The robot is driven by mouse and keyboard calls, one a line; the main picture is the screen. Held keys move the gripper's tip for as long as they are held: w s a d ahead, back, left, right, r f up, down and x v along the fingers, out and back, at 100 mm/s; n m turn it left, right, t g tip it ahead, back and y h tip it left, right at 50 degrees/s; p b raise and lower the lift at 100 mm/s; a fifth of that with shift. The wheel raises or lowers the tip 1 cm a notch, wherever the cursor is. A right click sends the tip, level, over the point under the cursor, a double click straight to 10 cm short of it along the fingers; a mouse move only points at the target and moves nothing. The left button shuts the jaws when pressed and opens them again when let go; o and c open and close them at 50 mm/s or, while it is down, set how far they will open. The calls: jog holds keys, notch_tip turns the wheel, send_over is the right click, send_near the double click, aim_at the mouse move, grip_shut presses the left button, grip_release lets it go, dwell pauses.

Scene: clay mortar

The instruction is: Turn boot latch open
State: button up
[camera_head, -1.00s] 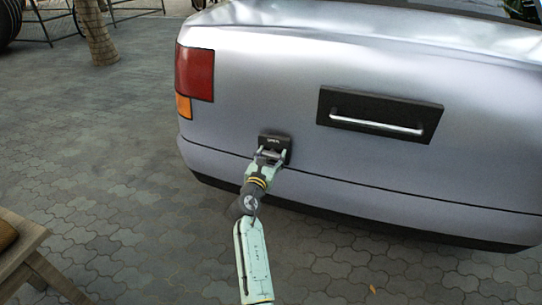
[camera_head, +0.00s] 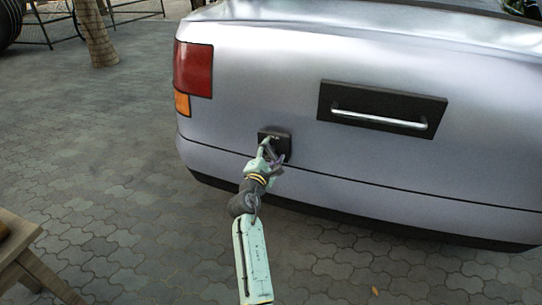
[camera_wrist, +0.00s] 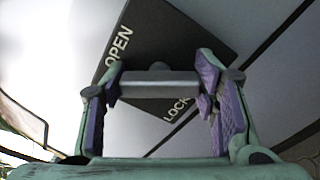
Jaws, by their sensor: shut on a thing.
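The boot latch is a black square plate (camera_head: 282,134) low on the silver car's rear, right of the tail light. In the wrist view the plate (camera_wrist: 185,40) appears strongly tilted, with "OPEN" at upper left and "LOCK" at lower right. A grey handle bar (camera_wrist: 155,83) crosses in front of it. My gripper (camera_head: 269,152) is at the plate, rolled to a slant. In the wrist view my gripper's (camera_wrist: 158,92) purple-padded fingers are shut on the bar's two ends. The bar is turned at an angle to the lettering. In the head view my gripper hides part of the latch.
A black panel with a chrome handle (camera_head: 380,120) is on the boot to the right. The red and orange tail light (camera_head: 193,70) is up and left. A wooden table (camera_head: 22,262) stands at lower left. Open paving (camera_head: 110,150) lies to the left.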

jog(key=m+b, duration=0.2)
jog(key=m, duration=0.2)
jog(key=shift+f, duration=0.2)
jog(key=shift+m+b, duration=0.6)
jog(key=shift+m, duration=0.5)
jog(key=shift+r, duration=0.1)
jog(key=o, duration=1.2)
jog(key=shift+r, duration=0.1)
